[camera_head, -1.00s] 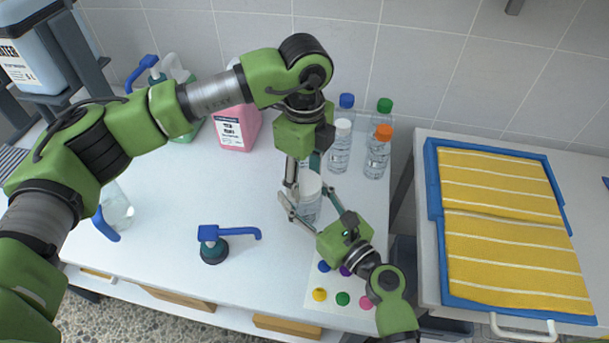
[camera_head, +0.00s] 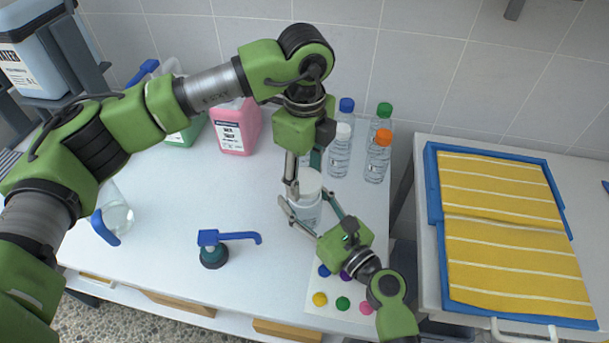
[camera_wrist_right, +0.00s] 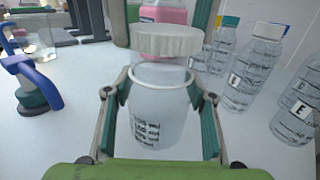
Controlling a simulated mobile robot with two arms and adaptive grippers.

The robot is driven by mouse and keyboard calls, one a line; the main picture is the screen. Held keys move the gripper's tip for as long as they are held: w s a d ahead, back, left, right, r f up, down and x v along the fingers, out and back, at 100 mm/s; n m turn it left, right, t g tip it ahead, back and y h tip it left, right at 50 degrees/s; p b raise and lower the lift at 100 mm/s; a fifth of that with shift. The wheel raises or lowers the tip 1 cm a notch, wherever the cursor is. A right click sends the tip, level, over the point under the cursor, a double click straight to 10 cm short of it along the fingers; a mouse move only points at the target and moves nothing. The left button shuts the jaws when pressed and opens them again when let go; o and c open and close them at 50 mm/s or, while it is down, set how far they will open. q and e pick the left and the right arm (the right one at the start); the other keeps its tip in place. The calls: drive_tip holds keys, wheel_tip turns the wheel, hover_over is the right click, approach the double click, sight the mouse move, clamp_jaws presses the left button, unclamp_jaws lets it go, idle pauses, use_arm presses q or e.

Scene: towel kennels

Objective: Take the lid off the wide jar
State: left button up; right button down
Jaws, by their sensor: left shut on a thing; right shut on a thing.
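The wide jar (camera_head: 307,211) is clear with dark print and stands upright on the white bench; it also shows in the right wrist view (camera_wrist_right: 158,112). My right gripper (camera_head: 306,204) is shut on its body from the front right. The white lid (camera_wrist_right: 167,41) is over the jar's mouth, and in the right wrist view it appears raised a little above the rim ring. My left gripper (camera_head: 306,178) comes from above and is shut on the lid (camera_head: 308,180), with a finger on either side. Its fingers partly hide the lid in the head view.
A pink jug (camera_head: 238,128) is behind left. A blue-handled tool (camera_head: 213,250) and a flask (camera_head: 117,217) are on the left. A blue tray (camera_head: 434,200) with yellow towels is at right.

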sight(304, 180)
use_arm(q)
drive_tip(key=shift+r, duration=2.05)
use_arm(e)
drive_tip(key=c, duration=0.9)
unclamp_jaws()
drive_tip(key=shift+o, duration=0.2)
drive_tip(key=shift+s, duration=0.1)
